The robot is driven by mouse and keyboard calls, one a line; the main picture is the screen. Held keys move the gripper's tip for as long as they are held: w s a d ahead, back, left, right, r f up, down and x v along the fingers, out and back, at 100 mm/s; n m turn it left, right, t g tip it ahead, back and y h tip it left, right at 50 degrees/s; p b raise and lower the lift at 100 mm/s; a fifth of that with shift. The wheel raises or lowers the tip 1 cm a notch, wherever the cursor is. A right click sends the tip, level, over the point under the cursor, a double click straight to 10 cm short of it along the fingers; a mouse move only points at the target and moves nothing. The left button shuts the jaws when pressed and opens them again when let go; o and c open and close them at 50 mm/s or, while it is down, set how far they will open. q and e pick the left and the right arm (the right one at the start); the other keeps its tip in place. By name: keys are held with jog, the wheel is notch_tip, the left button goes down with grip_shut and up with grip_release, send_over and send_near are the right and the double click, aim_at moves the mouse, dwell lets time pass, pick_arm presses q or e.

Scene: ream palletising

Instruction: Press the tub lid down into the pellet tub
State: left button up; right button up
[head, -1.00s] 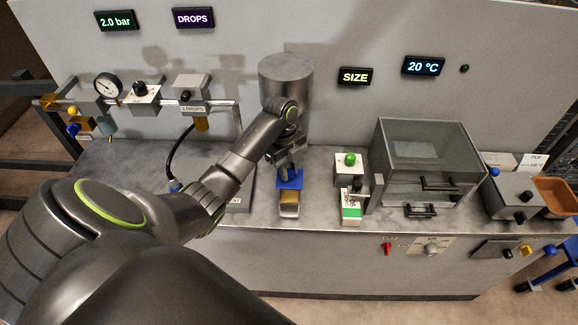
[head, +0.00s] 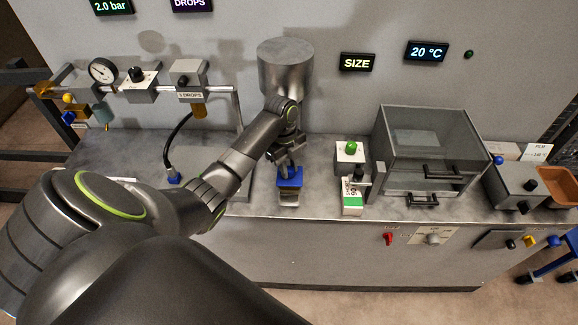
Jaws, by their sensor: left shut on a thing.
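The blue tub lid (head: 290,178) hangs from my left gripper (head: 289,166), which is shut on it. The pellet tub (head: 288,200) is a small pale metal container on the bench near its front edge, directly under the lid. The lid covers the tub's mouth in the picture, so the pellets are hidden. I cannot tell whether the lid touches the rim or sits in it. My right gripper is not in view.
Right of the tub stand a box with a green button (head: 351,148) and a small white-green carton (head: 352,197). Further right is a glass-topped chamber (head: 430,140). A gauge and valve rail (head: 140,90) is at left. The bench front beside the tub is clear.

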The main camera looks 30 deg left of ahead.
pick_arm(q)
jog(key=shift+f+b, duration=0.7)
jog(key=shift+f, duration=0.5)
jog(key=o, duration=1)
jog(key=shift+r, duration=0.15)
jog(key=shift+r+p, duration=0.35)
jog(key=shift+p, duration=0.35)
jog(key=shift+a+r, duration=0.1)
jog(key=shift+r, duration=0.05)
jog(key=shift+r+p, duration=0.35)
jog(key=shift+p, duration=0.3)
jog(key=shift+a+r+p, duration=0.1)
jog(key=shift+r+p, duration=0.4)
jog(key=shift+p, duration=0.15)
